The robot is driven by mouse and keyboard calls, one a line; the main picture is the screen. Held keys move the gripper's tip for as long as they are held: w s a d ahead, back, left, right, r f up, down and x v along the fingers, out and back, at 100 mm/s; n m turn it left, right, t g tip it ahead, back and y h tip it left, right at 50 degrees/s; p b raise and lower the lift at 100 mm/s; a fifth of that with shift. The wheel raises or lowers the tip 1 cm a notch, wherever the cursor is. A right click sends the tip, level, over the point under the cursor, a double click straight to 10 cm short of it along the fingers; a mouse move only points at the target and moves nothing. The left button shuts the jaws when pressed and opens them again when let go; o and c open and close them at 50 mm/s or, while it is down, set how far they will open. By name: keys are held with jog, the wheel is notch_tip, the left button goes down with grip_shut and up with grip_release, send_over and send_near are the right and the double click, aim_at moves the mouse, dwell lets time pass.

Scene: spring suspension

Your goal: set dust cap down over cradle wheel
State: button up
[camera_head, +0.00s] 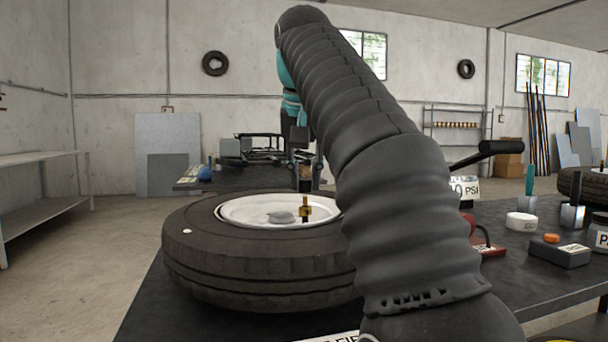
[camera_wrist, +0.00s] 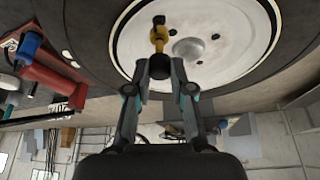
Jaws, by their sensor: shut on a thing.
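The wheel (camera_head: 255,272), a black tyre around a white disc (camera_head: 245,208), lies flat on the dark table. It also fills the top of the wrist view (camera_wrist: 225,62). A grey domed piece (camera_head: 280,216) sits on the disc; it shows in the wrist view (camera_wrist: 188,47). My gripper (camera_wrist: 160,80) is shut on the black end of a small black-and-brass piece (camera_wrist: 158,36), held upright over the disc right of the dome (camera_head: 304,207). I cannot tell whether it touches the disc, or which piece is the dust cap. My arm hides the wheel's right side.
Right of my arm, the table holds a red tool (camera_head: 490,246), a white round tin (camera_head: 521,221) and a dark box (camera_head: 559,251) with an orange piece on top. Another tyre (camera_head: 584,187) lies at the far right. A second table (camera_head: 235,179) stands behind the wheel.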

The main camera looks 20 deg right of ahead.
jog(key=shift+f+b, duration=0.95)
jog(key=shift+f, duration=0.3)
jog(key=o, duration=0.9)
notch_tip(320, 180, up, 5)
jog(key=p, duration=0.5)
jog(key=shift+p, duration=0.3)
jog(key=shift+r, duration=1.05)
